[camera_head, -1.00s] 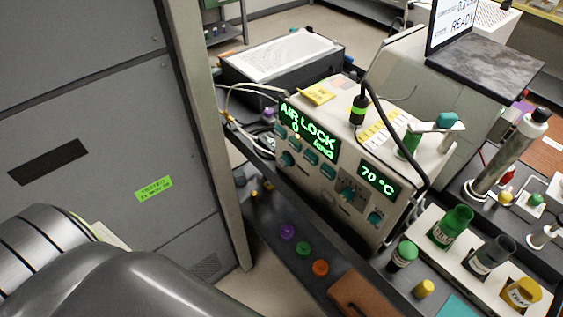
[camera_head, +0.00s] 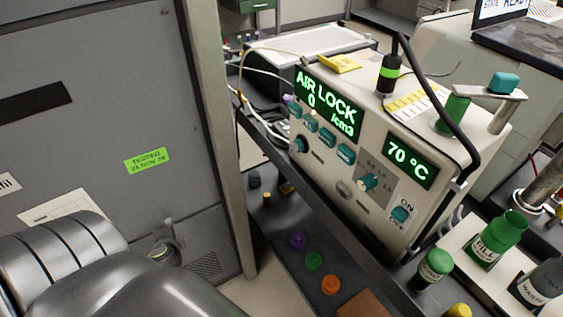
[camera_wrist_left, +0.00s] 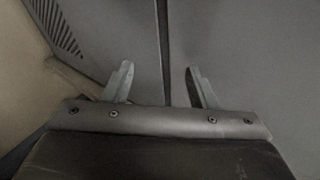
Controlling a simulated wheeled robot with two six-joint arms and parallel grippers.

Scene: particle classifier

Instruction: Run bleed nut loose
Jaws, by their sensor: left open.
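The particle classifier (camera_head: 330,165) is a beige box with green displays reading "AIR LOCK 0 /cm3" and "70 °C". Teal buttons and knobs are on its front. On its top are a black cylinder with a green band (camera_head: 388,75), a green cylinder (camera_head: 453,113) and a teal cap on a metal arm (camera_head: 504,83). I cannot tell which part is the bleed nut. My left gripper (camera_wrist_left: 160,68) is open and empty in the left wrist view, facing grey panels. In the head view my left arm hides its gripper. My right gripper is not in view.
A tall grey cabinet (camera_head: 90,130) fills the left side. On the dark bench, purple (camera_head: 297,240), green (camera_head: 314,260) and orange (camera_head: 331,285) caps lie in front of the classifier. Green "FILL" (camera_head: 500,240) and dark "WASTE" (camera_head: 542,285) bottles stand in a white rack at lower right.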

